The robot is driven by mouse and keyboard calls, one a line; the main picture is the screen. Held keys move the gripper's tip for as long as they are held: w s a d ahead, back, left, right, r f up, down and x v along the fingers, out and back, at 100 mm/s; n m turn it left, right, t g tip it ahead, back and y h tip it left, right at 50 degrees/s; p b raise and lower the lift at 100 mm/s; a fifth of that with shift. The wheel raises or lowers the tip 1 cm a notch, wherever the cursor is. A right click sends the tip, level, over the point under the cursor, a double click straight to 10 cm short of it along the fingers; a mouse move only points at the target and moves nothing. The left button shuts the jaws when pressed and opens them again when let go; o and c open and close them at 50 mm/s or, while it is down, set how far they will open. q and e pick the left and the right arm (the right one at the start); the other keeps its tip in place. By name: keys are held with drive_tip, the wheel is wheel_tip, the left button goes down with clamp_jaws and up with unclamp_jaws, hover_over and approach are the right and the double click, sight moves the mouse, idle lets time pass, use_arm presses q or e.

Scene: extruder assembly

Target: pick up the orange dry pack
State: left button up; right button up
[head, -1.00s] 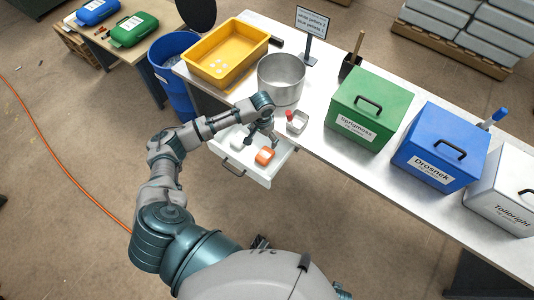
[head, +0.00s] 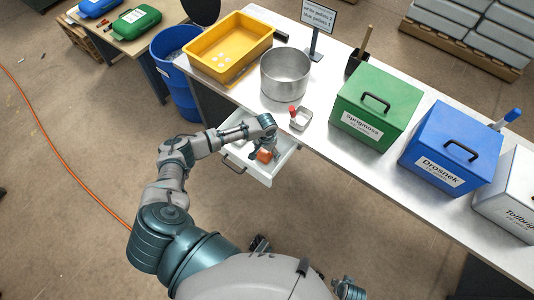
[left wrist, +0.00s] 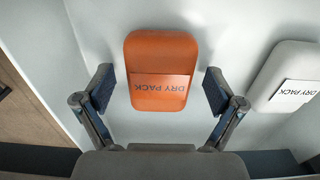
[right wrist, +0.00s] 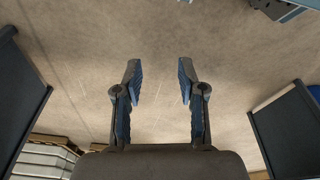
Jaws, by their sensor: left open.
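The orange dry pack (left wrist: 162,58) lies in the open white drawer (left wrist: 225,20), its label upside down in the left wrist view. In the head view the orange dry pack (head: 264,156) is partly covered by my left gripper (head: 266,148). In the left wrist view my left gripper (left wrist: 160,92) is open, with one finger on each side of the pack and gaps between fingers and pack. A white dry pack (left wrist: 292,78) lies to the right in the same drawer. My right gripper (right wrist: 160,82) is open and empty above the bare floor.
The drawer front with its handle (head: 232,165) juts out from the table. On the table stand a yellow tray (head: 198,66), a metal pot (head: 262,78), a small metal container (head: 302,121), a green box (head: 350,124) and a blue box (head: 425,158). A blue bin (head: 178,98) stands beside the table.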

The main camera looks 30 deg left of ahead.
use_arm(q)
drive_tip(key=shift+r, duration=0.1)
drive_tip(key=c, duration=1.3)
